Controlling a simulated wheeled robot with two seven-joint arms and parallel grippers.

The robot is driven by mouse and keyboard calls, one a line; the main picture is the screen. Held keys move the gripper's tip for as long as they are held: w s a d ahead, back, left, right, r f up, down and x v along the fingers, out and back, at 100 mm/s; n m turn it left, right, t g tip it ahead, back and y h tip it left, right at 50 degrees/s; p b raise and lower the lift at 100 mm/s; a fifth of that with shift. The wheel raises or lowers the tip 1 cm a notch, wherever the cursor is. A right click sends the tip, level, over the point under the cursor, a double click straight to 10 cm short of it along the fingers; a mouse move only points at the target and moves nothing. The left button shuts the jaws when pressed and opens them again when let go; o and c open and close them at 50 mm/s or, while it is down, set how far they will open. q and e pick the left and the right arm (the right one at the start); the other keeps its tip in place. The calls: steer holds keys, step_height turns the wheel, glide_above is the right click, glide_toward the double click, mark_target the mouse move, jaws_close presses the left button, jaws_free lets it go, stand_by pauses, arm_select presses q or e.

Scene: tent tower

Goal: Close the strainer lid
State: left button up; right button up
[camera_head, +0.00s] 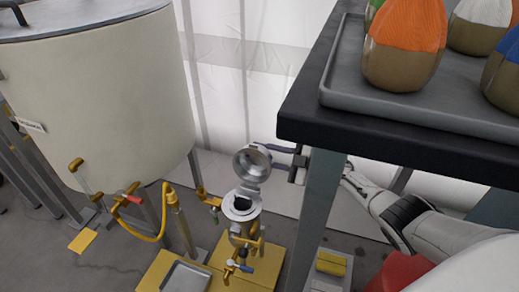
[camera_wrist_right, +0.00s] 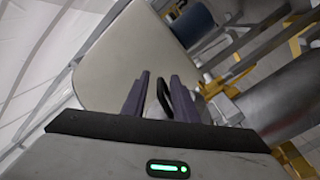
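The strainer (camera_head: 241,214) is a small metal pot on a yellow stand, low in the middle of the head view. Its round metal lid (camera_head: 252,164) is tipped up, open, above the pot's back edge. My right gripper (camera_head: 276,150) reaches in from the right, behind the table leg, with its dark fingers beside the lid. In the right wrist view the gripper (camera_wrist_right: 160,95) has its two purple fingers apart, with a black handle (camera_wrist_right: 164,97) between them. A gap shows beside the handle, so the fingers do not look closed on it. My left gripper is out of view.
A large cream tank (camera_head: 100,95) stands at left, with yellow pipework. A black-topped table (camera_head: 400,140) carries a grey tray (camera_head: 450,115) of coloured-topped jars at upper right; its leg (camera_head: 315,210) stands just right of the strainer. A small metal tray (camera_head: 186,277) lies in front.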

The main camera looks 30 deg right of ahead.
steer(key=shift+w+a, duration=0.1)
jaws_close()
steer(key=shift+r, duration=0.1)
steer(key=shift+r, duration=0.15)
